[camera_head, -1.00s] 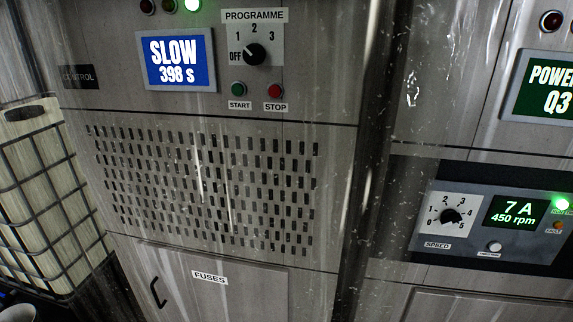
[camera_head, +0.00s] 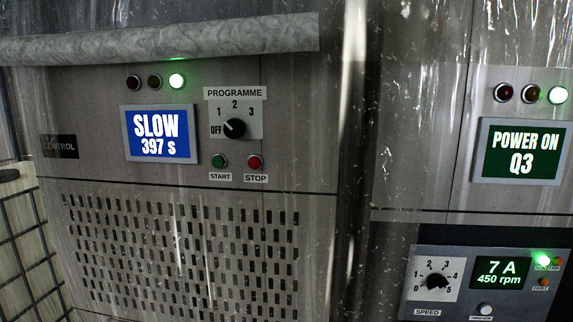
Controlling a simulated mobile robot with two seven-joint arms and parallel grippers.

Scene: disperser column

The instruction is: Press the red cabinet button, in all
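The red cabinet button (camera_head: 255,162) sits on the grey control cabinet, directly above a label reading STOP. A green button (camera_head: 219,161) labelled START is just left of it. Above them is the PROGRAMME dial (camera_head: 235,128), with positions OFF, 1, 2 and 3; its pointer is towards OFF. The blue display (camera_head: 160,133) left of the dial reads SLOW 397 s. The green lamp (camera_head: 177,81) above it is lit, and the two lamps to its left are dark. Neither of my grippers is in view.
A clear plastic curtain seems to hang before the cabinets from a grey roll (camera_head: 160,45). Right, a green display (camera_head: 520,151) reads POWER ON Q3. Below it a speed panel (camera_head: 488,282) shows 7 A, 450 rpm. A vented grille (camera_head: 180,250) lies below the buttons; a caged container (camera_head: 22,235) stands left.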

